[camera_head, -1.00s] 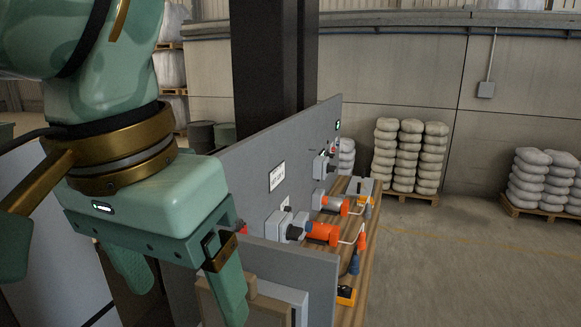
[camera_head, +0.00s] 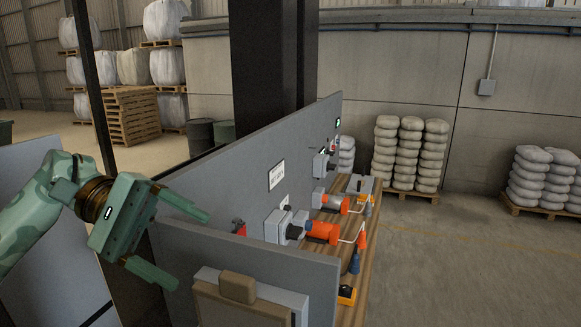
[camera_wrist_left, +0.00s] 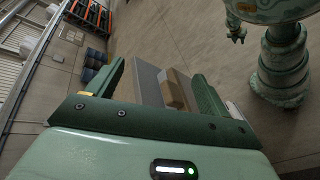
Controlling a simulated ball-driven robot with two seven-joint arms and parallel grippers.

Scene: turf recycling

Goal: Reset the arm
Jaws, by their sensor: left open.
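My left gripper (camera_head: 190,250) is open and empty in the head view, in front of the grey panel at lower left. Its two green fingers are spread, one high and one low, pointing right. In the left wrist view the open fingers (camera_wrist_left: 160,82) frame a grey board and a brown block beyond them, with nothing held. A small green part of my body at the upper right of that view may be my right gripper (camera_wrist_left: 236,34); it is too small to tell its state.
A framed board with a brown block (camera_head: 238,287) stands at the bottom centre. A dark pillar (camera_head: 267,80) rises behind.

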